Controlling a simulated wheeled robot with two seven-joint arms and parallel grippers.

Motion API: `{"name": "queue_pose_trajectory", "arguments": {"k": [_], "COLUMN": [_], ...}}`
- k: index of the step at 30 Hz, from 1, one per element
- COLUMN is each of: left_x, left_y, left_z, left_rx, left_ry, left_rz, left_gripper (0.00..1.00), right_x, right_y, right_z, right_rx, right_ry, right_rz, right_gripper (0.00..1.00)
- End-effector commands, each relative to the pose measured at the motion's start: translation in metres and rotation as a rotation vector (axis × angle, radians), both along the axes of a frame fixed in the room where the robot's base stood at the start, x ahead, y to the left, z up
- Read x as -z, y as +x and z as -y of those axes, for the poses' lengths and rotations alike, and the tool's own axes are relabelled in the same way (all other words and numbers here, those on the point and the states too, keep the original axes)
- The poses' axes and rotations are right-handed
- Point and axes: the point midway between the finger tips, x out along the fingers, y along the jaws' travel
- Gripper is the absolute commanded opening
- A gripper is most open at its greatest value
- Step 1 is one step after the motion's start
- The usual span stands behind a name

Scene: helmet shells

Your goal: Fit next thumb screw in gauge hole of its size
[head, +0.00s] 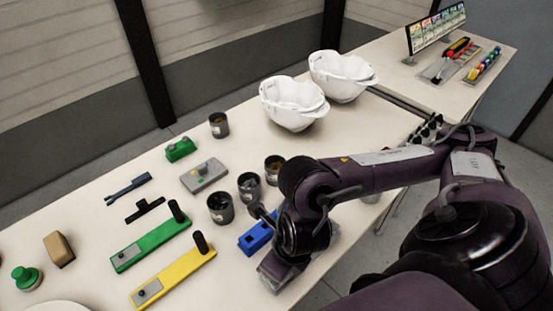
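A small grey plate (198,184) lies on the table left of the dark cups. Small knobs stand on it, one yellowish; it looks like the gauge, but its holes are too small to make out. Dark cups (220,209) hold small dark pieces, perhaps thumb screws; single screws cannot be told apart. My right arm comes in from the right and bends down over the table's near edge. Its gripper (280,272) is beside the blue block, right of the yellow tool; its fingers are unclear and whether it holds anything cannot be seen. My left gripper is out of view.
A blue block (254,239) lies close to my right wrist. Green (150,246) and yellow (176,276) bars with black handles lie at the front. Two white helmet shells (292,104) stand at the back. Another table (430,50) is behind right.

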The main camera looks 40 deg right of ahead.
Motion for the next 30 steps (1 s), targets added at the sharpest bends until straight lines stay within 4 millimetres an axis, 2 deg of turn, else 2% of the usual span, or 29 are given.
{"name": "queue_pose_trajectory", "arguments": {"k": [30], "left_x": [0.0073], "left_y": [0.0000], "left_z": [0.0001], "left_rx": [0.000], "left_ry": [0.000], "left_rz": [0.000], "left_gripper": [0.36], "right_x": [0.0080], "right_y": [0.0001], "right_z": [-0.0002], "right_rx": [0.000], "right_ry": [0.000], "right_rz": [0.000], "right_gripper": [0.00]}}
